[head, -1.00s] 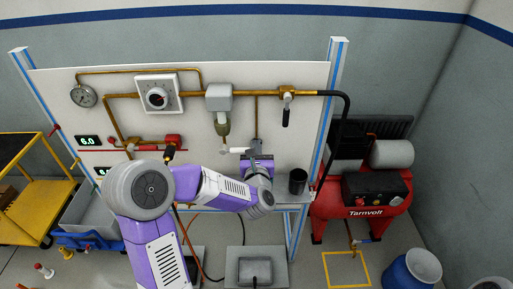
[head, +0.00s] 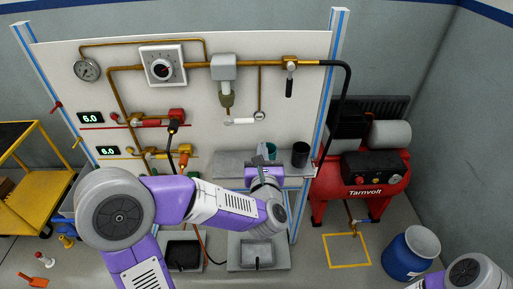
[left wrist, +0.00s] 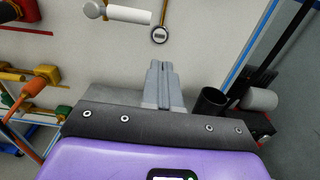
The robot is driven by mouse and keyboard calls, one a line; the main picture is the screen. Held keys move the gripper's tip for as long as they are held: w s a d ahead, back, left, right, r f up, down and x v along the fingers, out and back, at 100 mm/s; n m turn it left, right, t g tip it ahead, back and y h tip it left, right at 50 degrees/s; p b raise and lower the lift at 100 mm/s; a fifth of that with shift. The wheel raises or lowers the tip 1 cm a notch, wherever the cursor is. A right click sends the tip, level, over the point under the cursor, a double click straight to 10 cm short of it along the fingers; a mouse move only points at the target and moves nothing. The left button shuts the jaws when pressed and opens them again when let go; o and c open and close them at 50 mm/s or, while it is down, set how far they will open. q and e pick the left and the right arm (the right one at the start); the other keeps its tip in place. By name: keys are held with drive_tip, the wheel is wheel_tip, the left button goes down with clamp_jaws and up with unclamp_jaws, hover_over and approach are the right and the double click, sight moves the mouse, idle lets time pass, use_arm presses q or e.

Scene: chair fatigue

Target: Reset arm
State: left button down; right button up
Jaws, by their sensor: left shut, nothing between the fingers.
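My left gripper (head: 262,160) is shut and empty, just in front of the grey shelf below the panel. In the left wrist view its two grey fingers (left wrist: 162,72) lie together with nothing between them. A white-handled lever (head: 241,121) on the panel is apart from the gripper, above it and to its left; it also shows in the left wrist view (left wrist: 130,14). My left arm (head: 190,200) reaches in from the lower left. Only a part of my right arm (head: 470,272) shows at the lower right corner; its gripper is out of view.
The panel (head: 200,100) carries pipes, a dial (head: 162,66), a gauge (head: 87,70) and red and yellow valves. A dark cup (head: 300,154) stands on the shelf. A red compressor (head: 362,190), blue barrel (head: 408,255) and yellow cart (head: 38,195) stand around.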

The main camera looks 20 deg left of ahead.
use_arm(q)
drive_tip(key=shift+w, duration=0.1)
idle(0.4)
drive_tip(key=d+f+m+g+h+p, duration=0.3)
drive_tip(key=d+f+m+h, duration=0.1)
drive_tip(key=f+m, duration=0.6)
drive_tip(key=d+f+m+g+h+p, duration=0.25)
drive_tip(key=f+m+h, duration=0.25)
drive_tip(key=f+m, duration=0.45)
drive_tip(key=s+d+f+m+g+h+p, duration=0.1)
drive_tip(key=s+d+f+m+g+p, duration=0.1)
drive_tip(key=s+f+m+g, duration=0.3)
drive_tip(key=s+d+f+m+g+h+p, duration=0.2)
drive_tip(key=s+f+m+g, duration=0.3)
drive_tip(key=s+f+m, duration=0.5)
drive_tip(key=s+d+m, duration=0.1)
drive_tip(key=s+m, duration=0.3)
drive_tip(key=s, duration=0.3)
drive_tip(key=shift+d+f, duration=0.2)
drive_tip(key=shift+d, duration=0.2)
